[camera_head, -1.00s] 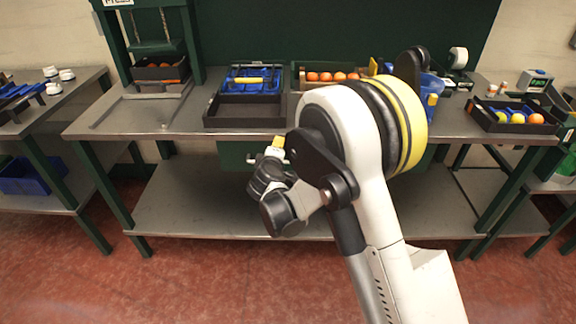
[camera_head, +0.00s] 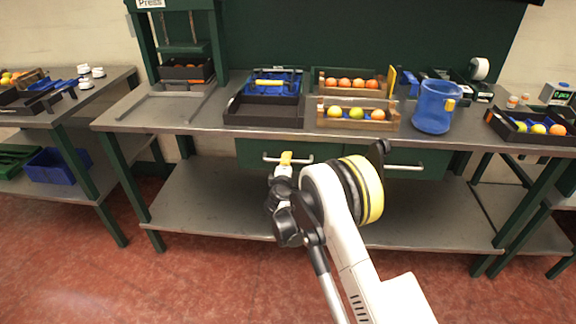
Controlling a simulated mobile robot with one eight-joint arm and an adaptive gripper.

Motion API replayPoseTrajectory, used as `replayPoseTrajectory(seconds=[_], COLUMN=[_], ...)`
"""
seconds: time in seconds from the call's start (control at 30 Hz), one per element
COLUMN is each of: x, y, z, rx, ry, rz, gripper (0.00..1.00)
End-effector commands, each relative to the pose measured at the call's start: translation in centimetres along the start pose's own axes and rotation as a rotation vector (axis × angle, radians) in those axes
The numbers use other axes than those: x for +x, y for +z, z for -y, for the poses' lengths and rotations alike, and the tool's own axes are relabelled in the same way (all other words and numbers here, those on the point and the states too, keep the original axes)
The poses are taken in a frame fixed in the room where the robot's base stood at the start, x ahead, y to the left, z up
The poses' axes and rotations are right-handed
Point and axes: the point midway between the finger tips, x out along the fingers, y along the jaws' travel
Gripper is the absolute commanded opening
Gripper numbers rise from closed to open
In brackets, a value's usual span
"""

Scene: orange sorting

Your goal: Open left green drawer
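The left green drawer (camera_head: 248,151) is under the middle of the workbench, and its front looks flush with the bench. Its silver bar handle (camera_head: 270,158) runs across the front. My gripper (camera_head: 285,160), with a yellow tip, is at the right part of this handle. My arm covers part of the drawer's lower right. I cannot tell whether the fingers are around the handle or only in front of it. A second green drawer (camera_head: 430,163) with its own silver handle (camera_head: 405,167) is to the right, partly behind my arm.
On the workbench (camera_head: 215,122) are a black tray (camera_head: 262,122), a wooden fruit crate (camera_head: 322,122), a blue jug (camera_head: 432,108) and a press (camera_head: 183,45) at the left. A lower shelf (camera_head: 200,205) lies below the drawers. Red floor in front is clear.

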Motion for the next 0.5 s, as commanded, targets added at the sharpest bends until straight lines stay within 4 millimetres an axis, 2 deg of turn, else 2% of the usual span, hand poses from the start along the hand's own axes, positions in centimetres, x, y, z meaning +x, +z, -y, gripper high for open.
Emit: replayPoseTrajectory(seconds=[0.13,0.4,0.43,0.5], x=[1.09,1.21,1.21,1.2], y=[0.08,0.06,0.06,0.05], z=[0.02,-0.09,-0.09,-0.09], rx=[0.001,0.001,0.001,0.001], ry=[-0.001,0.0,0.0,0.0], rz=[0.001,0.001,0.0,0.0], gripper=[0.34,0.34,0.3,0.09])
